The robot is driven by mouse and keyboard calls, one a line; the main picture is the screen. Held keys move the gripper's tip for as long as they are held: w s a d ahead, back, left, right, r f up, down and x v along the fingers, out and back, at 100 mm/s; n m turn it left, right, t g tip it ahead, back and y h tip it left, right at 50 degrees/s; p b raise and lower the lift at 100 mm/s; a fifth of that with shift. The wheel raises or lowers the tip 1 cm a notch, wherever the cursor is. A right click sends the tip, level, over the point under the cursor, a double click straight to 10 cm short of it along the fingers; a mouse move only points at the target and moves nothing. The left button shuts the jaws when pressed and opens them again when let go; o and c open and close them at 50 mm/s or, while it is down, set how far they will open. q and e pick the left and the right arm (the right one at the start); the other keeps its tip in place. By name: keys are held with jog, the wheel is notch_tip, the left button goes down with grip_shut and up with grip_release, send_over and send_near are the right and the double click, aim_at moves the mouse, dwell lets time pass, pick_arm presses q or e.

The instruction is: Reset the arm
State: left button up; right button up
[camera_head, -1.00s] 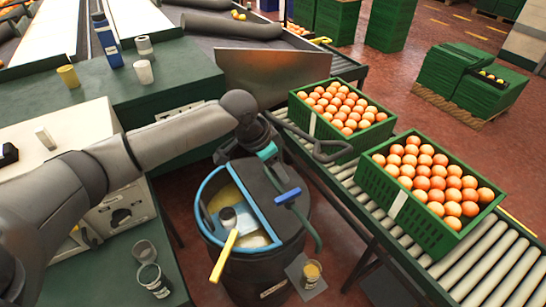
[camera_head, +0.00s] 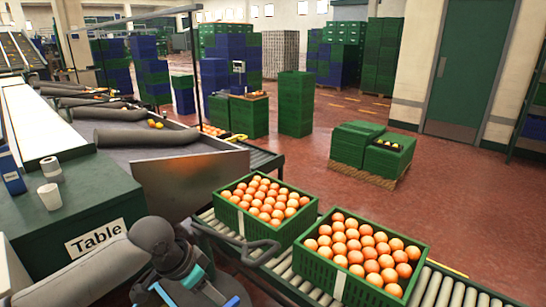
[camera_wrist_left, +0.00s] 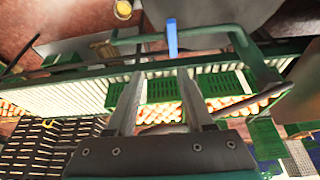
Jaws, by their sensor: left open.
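My left arm enters at the lower left of the head view, with its wrist low near the front edge and the gripper partly hidden. In the left wrist view my left gripper (camera_wrist_left: 159,75) has its two fingers apart, with nothing held between them. A blue handle (camera_wrist_left: 172,38) shows beyond the fingertips, apart from them. My right gripper is in neither view.
Two green crates of oranges, a far one (camera_head: 228,212) and a near one (camera_head: 343,286), stand on a roller conveyor (camera_head: 440,288). Red floor (camera_head: 455,215) is clear at right.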

pick_arm(q)
jog(key=s+d+f, duration=0.5)
jog(key=s+d, duration=0.3)
jog(key=s, duration=0.3)
jog(key=s+a+f+n+y, duration=0.1)
jog(key=s+a+n, duration=0.25)
jog(key=s, duration=0.35)
jog(key=s+a+n+y, duration=0.2)
jog(key=s+a+n, duration=0.1)
jog(key=s+a, duration=0.25)
notch_tip(320, 180, down, 26)
jog(key=s+r+g+b, duration=0.1)
jog(key=s+b, duration=0.1)
jog(key=s, duration=0.1)
jog(key=s+a+f+g+b, duration=0.1)
jog(key=s+a+f+b, duration=0.1)
jog(key=s+f, duration=1.3)
jog(key=shift+f+m, duration=0.3)
jog(key=shift+m, duration=0.05)
